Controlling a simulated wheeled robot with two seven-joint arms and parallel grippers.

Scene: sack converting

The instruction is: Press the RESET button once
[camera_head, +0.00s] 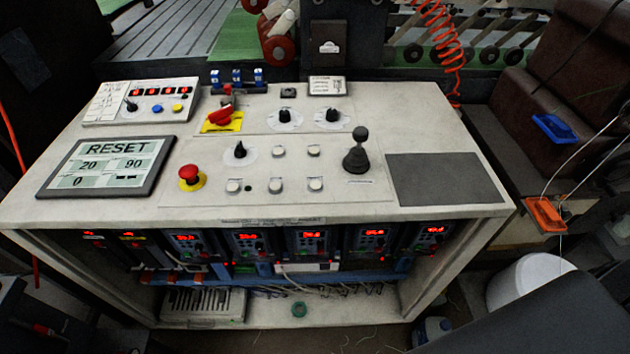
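The word RESET stands in large letters across the top of a flat grey-framed panel (107,165) at the left front of the control console (420,115). Below the word, the panel shows the figures 20, 90 and 0 in pale green boxes. A red mushroom button (191,175) on a yellow base is just right of this panel. Several small pale round buttons (275,186) sit in the middle of the console top; any lettering on them is too small to read. Neither of my grippers is in view, and nothing covers the RESET panel.
A black joystick (357,155), black knobs (284,118) and a red rotary switch (222,118) rise from the console top. A small box (142,101) with red digits stands behind the panel. The grey pad (445,179) at right is bare. A white bucket (528,281) stands right of the console.

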